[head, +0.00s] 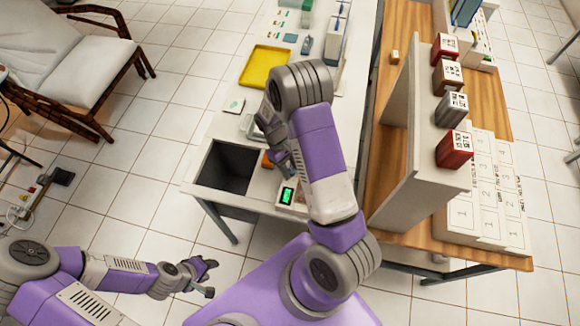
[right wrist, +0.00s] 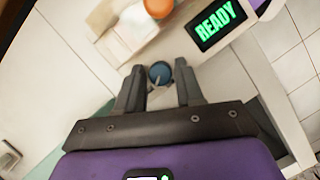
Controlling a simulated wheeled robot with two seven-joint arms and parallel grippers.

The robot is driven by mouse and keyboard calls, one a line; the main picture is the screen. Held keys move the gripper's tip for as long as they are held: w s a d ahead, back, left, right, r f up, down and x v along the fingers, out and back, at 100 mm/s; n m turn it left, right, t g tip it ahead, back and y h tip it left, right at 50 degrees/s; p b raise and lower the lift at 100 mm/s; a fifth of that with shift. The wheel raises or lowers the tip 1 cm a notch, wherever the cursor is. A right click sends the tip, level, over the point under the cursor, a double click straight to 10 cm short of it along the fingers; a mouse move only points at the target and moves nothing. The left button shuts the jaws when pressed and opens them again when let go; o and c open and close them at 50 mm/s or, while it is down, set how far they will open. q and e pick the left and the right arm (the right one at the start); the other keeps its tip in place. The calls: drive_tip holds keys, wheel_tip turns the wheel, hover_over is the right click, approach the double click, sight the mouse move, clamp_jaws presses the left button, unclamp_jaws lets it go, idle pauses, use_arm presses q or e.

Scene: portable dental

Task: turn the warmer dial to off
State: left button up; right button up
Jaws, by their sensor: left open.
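The warmer's green READY screen (right wrist: 217,20) is at the top right of the right wrist view, and the screen also shows in the head view (head: 287,196). A small round blue-grey dial (right wrist: 160,73) with a pale pointer line lies between the fingertips of my right gripper (right wrist: 160,78). The fingers stand apart on both sides of it, with a narrow gap showing. In the head view my right gripper (head: 287,165) is over the near end of the counter, where the dial is hidden. My left gripper (head: 208,278) is open and empty, low over the floor.
An orange round thing (right wrist: 158,7) is beside the screen. A dark open bin (head: 226,167) is set in the counter left of the warmer. A yellow tray (head: 265,67) lies farther back.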

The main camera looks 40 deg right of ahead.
clamp_jaws()
